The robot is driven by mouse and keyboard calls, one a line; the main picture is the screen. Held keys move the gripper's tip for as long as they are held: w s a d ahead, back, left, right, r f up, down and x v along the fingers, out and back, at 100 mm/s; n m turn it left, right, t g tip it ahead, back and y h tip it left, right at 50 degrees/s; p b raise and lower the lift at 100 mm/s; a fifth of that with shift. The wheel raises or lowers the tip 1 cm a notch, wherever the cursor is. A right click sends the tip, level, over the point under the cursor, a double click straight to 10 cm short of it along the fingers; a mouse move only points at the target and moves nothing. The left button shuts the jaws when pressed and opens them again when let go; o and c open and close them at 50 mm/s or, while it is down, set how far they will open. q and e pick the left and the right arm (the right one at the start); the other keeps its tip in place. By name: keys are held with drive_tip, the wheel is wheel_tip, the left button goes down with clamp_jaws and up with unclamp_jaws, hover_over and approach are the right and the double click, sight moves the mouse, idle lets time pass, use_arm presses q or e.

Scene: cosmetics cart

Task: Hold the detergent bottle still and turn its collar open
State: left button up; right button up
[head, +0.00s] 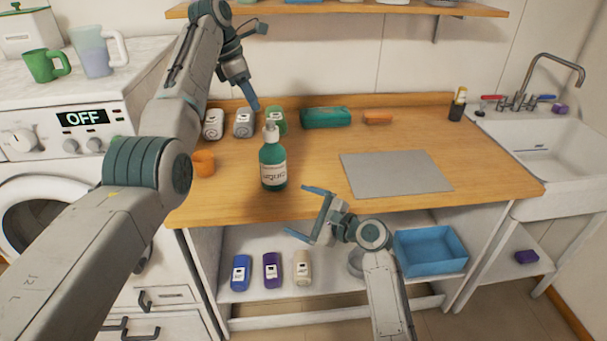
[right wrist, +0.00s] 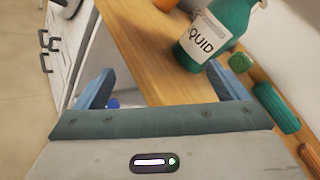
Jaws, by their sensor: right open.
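The detergent bottle (head: 272,165) is teal with a white label and a pale collar and nozzle (head: 271,132) on top. It stands upright on the wooden counter. In the right wrist view the bottle (right wrist: 228,22) shows at the upper right, its top cut off by the frame. My left gripper (head: 251,102) is above and behind the bottle, apart from it, pointing down; its finger gap is not clear. My right gripper (head: 297,210) is open and empty, in front of the counter edge and lower right of the bottle. Its spread fingers also show in the right wrist view (right wrist: 160,78).
Several small containers (head: 243,123) stand behind the bottle, and an orange cup (head: 203,163) stands left of it. A grey mat (head: 396,171) lies to the right. A shelf (head: 330,294) below holds bottles and a blue bin (head: 430,264). The counter between bottle and mat is clear.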

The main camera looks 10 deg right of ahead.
sight(281, 159)
drive_tip(key=w+r+m+t+h, duration=0.1)
drive_tip(key=w+r+m+t, duration=0.35)
drive_tip(key=r+m, duration=0.45)
drive_tip(key=shift+m+g, duration=0.35)
drive_tip(key=shift+m, duration=0.35)
drive_tip(key=x, duration=0.3)
drive_tip(key=f+x, duration=0.1)
drive_tip(key=x, duration=0.3)
drive_tip(key=d+x, duration=0.1)
drive_tip(key=x, duration=0.2)
drive_tip(key=shift+w+a+f, duration=0.2)
drive_tip(key=shift+w+a, duration=0.1)
drive_tip(key=shift+w, duration=0.35)
drive_tip(key=shift+c, duration=0.4)
